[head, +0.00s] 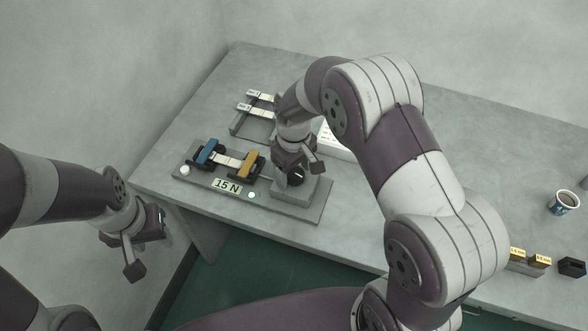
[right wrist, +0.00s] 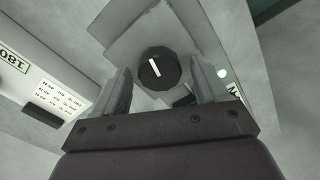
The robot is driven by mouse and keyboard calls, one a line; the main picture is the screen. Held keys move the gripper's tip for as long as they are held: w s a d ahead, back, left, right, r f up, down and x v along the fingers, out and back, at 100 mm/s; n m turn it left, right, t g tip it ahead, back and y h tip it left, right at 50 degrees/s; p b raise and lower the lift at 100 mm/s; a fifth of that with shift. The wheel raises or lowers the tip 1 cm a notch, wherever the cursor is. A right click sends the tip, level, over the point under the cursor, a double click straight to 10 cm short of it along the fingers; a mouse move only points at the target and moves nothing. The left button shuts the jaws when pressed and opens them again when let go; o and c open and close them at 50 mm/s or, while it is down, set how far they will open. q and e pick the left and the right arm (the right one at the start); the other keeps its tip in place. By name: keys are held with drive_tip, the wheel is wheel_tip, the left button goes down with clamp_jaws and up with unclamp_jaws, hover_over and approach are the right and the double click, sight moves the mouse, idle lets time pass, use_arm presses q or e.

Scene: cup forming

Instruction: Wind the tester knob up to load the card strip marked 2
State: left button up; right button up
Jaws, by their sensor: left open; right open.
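The tester (head: 215,200) stands on the table with a blue clamp (head: 208,152), a yellow clamp (head: 247,164) and a pale card strip (head: 228,160) between them. Its display (head: 227,186) reads 15 N, and a green light (head: 251,195) shows beside it. The black knob (head: 296,178) sits on the tester's right block. My right gripper (head: 300,172) is over it, open. In the right wrist view the knob (right wrist: 157,70), with a white pointer line, lies between the spread fingers, with gaps on both sides. My left gripper (head: 147,243) is open and empty, off the table's left front edge.
A rack (head: 240,127) with labelled pale strips (head: 256,109) stands behind the tester.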

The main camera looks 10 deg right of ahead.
drive_tip(key=shift+f, duration=0.2)
drive_tip(key=c, duration=1.1)
drive_tip(key=shift+o, duration=0.2)
drive_tip(key=shift+r+m, duration=0.1)
drive_tip(key=shift+m, duration=0.2)
drive_tip(key=shift+m+p, duration=0.75)
drive_tip(key=shift+m, duration=0.15)
drive_tip(key=m+p, duration=0.1)
drive_tip(key=m, duration=0.2)
drive_tip(key=shift+d+r+m, duration=0.1)
drive_tip(key=shift+m, duration=0.2)
drive_tip(key=m+p, duration=0.2)
drive_tip(key=m, duration=0.3)
drive_tip(key=shift+m, duration=0.3)
